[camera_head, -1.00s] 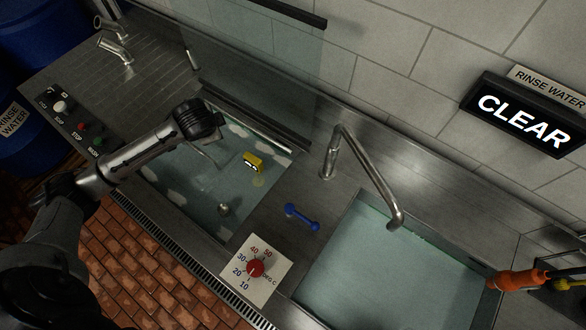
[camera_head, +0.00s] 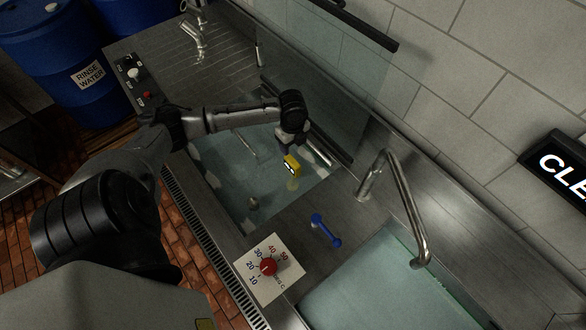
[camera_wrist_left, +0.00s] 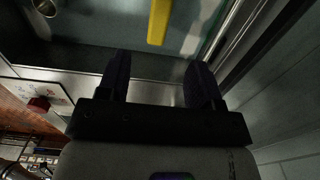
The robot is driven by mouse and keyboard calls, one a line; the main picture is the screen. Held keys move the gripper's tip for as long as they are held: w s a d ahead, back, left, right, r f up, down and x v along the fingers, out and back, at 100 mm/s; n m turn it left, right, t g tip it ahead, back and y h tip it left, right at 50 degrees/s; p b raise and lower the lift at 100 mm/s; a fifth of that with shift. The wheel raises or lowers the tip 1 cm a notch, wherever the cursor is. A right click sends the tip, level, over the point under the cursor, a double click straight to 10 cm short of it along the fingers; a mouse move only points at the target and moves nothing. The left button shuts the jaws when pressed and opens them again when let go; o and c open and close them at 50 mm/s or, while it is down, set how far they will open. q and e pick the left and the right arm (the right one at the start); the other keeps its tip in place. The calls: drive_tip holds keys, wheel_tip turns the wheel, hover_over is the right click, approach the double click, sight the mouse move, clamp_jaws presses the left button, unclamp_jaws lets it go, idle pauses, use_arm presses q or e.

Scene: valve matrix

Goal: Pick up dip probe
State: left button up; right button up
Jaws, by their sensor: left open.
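What looks like the dip probe is a small yellow device (camera_head: 292,166) with a white-and-black face, in the left basin near its right side. In the left wrist view a yellow bar (camera_wrist_left: 159,20), likely the same device, shows beyond the fingertips. My left gripper (camera_head: 291,140) hangs over the basin just above the device in the head view. In the wrist view its two dark fingers (camera_wrist_left: 160,75) are apart with nothing between them. The lower end of the device is unclear. My right gripper is not in view.
A blue dumbbell-shaped handle (camera_head: 326,231) lies on the steel deck between the basins. A dial plate with a red knob (camera_head: 268,267) is in front. A curved faucet (camera_head: 403,200) rises by the right basin. A glass panel (camera_head: 325,75) stands behind the left basin.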

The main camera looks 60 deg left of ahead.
sight(292, 160)
use_arm(q)
wheel_tip(292, 160, down, 11)
drive_tip(key=shift+s+f+b, duration=0.1)
drive_tip(key=shift+f+b, duration=0.1)
drive_tip(key=shift+b, duration=0.1)
idle(0.4)
drive_tip(key=shift+d, duration=0.1)
drive_tip(key=c, duration=1)
